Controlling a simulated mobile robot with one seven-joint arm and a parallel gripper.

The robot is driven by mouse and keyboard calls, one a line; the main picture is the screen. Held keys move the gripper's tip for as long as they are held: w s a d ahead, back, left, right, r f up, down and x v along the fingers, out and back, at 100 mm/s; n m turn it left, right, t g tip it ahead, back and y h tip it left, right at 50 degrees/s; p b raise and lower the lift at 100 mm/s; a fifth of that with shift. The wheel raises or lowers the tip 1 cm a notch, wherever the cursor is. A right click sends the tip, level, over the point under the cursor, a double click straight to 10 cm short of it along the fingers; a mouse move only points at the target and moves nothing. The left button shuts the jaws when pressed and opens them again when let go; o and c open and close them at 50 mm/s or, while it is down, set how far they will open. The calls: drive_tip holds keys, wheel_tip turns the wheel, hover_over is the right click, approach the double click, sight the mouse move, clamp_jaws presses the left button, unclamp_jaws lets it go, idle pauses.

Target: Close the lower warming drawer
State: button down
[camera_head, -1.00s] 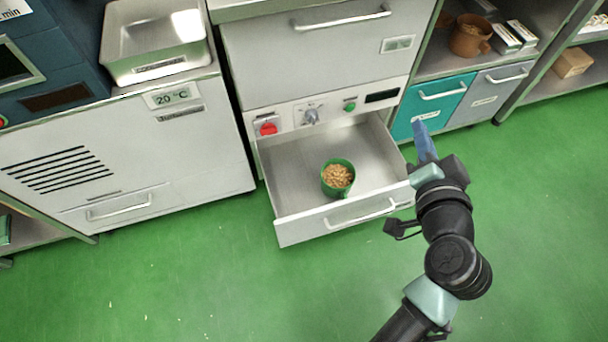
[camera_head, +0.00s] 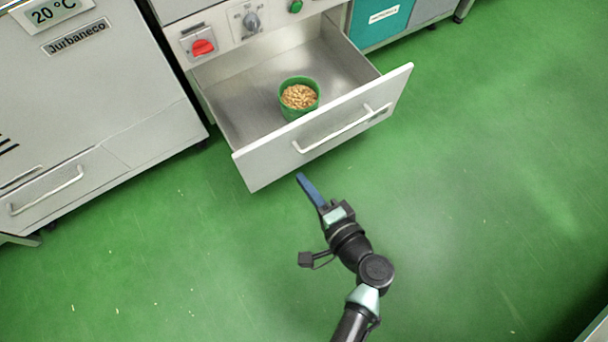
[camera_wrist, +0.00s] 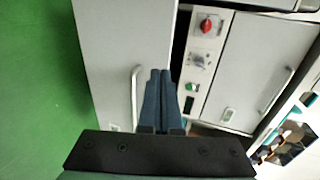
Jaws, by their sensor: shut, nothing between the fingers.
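The lower warming drawer (camera_head: 262,160) stands pulled out below the control panel. It has a pale front with a bar handle (camera_head: 345,130), and inside it stands a green cup (camera_head: 299,108) filled with light brown pieces. My gripper (camera_head: 300,177) is shut and empty, its blue fingers pointing toward the drawer front from the near side, below the handle in the head view. In the wrist view the fingertips (camera_wrist: 160,75) appear beside the drawer handle (camera_wrist: 135,98) and the pale drawer front (camera_wrist: 110,55). I cannot tell whether they touch it.
The panel above the drawer carries a red switch (camera_head: 203,47), a knob (camera_head: 252,22) and a green button (camera_head: 295,6). A grey cabinet (camera_head: 90,100) stands to the left, and a teal drawer front (camera_head: 380,20) is at the right. The green floor in front is clear.

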drive_tip(key=b, duration=0.4)
approach(274, 140)
drive_tip(key=x, duration=0.5)
drive_tip(key=shift+a+f, duration=0.15)
drive_tip(key=shift+f, duration=0.2)
drive_tip(key=shift+w+a+r, duration=0.1)
drive_tip(key=shift+w+a, duration=0.25)
drive_tip(key=shift+w, duration=0.2)
